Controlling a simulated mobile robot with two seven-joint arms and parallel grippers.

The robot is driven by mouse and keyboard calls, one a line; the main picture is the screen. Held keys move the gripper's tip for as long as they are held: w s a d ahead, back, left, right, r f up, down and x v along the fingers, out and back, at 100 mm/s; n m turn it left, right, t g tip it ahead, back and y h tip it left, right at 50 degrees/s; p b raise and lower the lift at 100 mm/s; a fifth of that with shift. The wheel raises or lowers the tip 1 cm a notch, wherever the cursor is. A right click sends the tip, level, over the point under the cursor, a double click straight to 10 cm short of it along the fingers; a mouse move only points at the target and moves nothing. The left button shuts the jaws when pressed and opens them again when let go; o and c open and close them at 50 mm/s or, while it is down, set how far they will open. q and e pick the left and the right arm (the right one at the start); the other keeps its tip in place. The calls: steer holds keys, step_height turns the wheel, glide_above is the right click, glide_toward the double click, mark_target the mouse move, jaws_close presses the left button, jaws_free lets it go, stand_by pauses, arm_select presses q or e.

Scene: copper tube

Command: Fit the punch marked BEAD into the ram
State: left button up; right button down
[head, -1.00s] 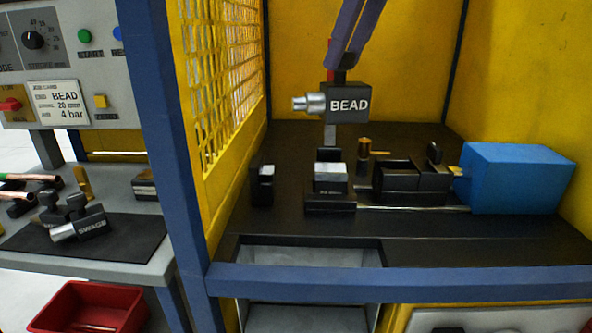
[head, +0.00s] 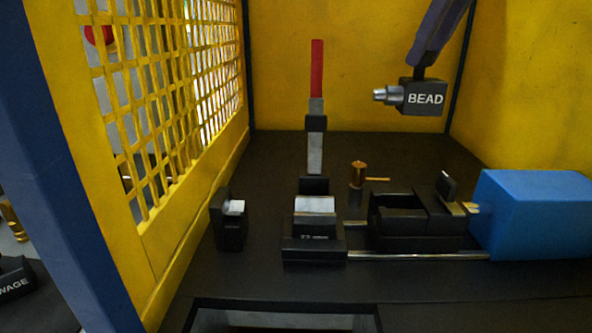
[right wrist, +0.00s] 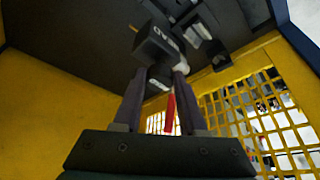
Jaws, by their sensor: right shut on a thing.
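The BEAD punch (head: 424,98) is a dark block with white lettering and a silver stepped nose pointing left. My right gripper (head: 421,72) is shut on it from above and holds it in the air, upright, above and behind the slotted black block (head: 400,242). That block appears to be the ram; it has an open pocket on top and sits beside the blue housing (head: 535,212). The punch and block are apart. In the right wrist view, the dark punch (right wrist: 158,45) is between my right gripper's fingers (right wrist: 162,72). My left gripper is not in view.
A clamp with a raised red handle (head: 317,70) stands left of the punch, behind the die block (head: 314,246). A brass pin with a side handle (head: 358,175) stands on the bench. A yellow mesh guard (head: 165,90) is at left. The SWAGE punch (head: 14,285) shows at the left edge.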

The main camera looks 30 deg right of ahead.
step_height(320, 180, down, 19)
steer(key=shift+a+f, duration=0.15)
steer(key=shift+f, duration=0.05)
steer(key=shift+s+b, duration=0.1)
steer(key=shift+b, duration=0.2)
steer(key=c, duration=0.9)
jaws_free()
steer(key=shift+f, duration=0.2)
steer(key=o, duration=0.4)
steer(key=shift+o, duration=0.2)
steer(key=shift+r, duration=0.1)
